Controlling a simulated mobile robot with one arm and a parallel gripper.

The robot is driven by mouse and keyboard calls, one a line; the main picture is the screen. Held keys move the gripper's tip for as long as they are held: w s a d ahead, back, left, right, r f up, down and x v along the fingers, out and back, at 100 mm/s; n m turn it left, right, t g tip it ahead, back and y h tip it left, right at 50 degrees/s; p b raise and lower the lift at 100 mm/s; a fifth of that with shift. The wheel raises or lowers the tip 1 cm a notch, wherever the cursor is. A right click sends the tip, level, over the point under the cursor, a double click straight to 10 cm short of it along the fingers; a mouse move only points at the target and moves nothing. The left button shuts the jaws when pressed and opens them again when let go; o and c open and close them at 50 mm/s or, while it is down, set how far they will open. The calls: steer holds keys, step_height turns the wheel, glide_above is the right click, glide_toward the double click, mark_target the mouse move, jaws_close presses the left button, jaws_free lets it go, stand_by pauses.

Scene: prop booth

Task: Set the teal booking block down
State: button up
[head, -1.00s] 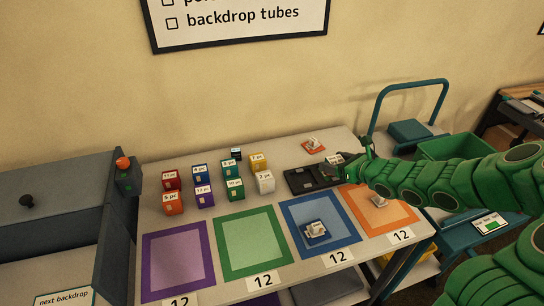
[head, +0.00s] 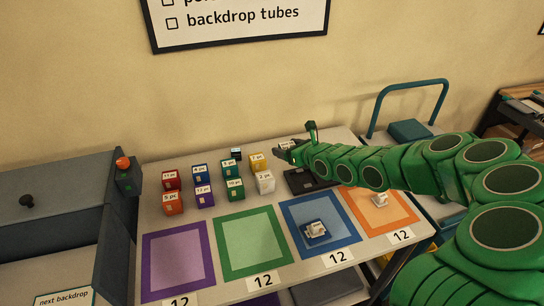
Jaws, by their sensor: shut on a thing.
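My gripper (head: 287,149) is shut on a small block, the teal booking block (head: 287,145), just above the back of the table, right of the yellow block (head: 258,162). Only a pale label face of the held block shows; the fingers hide most of it, so its colour is hard to make out. I cannot tell whether it touches the table. Two green-teal blocks stand to the left, the "5 pc" one (head: 231,169) behind the "10 pc" one (head: 235,190).
Red, orange, blue, purple and white blocks stand in rows on the table (head: 150,215). Purple, green, blue (head: 345,239) and orange mats line the front; the blue and orange ones bear small items. A dark tray (head: 298,182) lies partly under my arm.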

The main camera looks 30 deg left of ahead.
steer(key=shift+s+a, duration=0.25)
steer(key=shift+a, duration=0.4)
steer(key=shift+s+a, duration=0.25)
steer(key=shift+a, duration=0.4)
steer(key=shift+w+a+f, duration=1.1)
steer(key=shift+w+a, duration=0.35)
steer(key=shift+w, duration=0.3)
glide_above(272, 156)
steer(key=s+d, duration=0.2)
step_height(272, 156, down, 5)
steer(key=shift+a+r, duration=0.1)
steer(key=shift+a, duration=0.05)
steer(key=shift+w+a+f, duration=0.4)
steer(key=shift+w+f, duration=0.1)
steer(key=shift+f, duration=0.15)
steer(key=shift+w+a+f, duration=0.4)
steer(key=shift+w+f, duration=0.05)
steer(key=shift+f, duration=0.2)
steer(key=shift+f, duration=0.1)
steer(key=shift+w+a+f, duration=0.1)
steer(key=shift+w+f, duration=0.05)
steer(key=shift+f, duration=1.5)
steer(key=shift+f, duration=0.1)
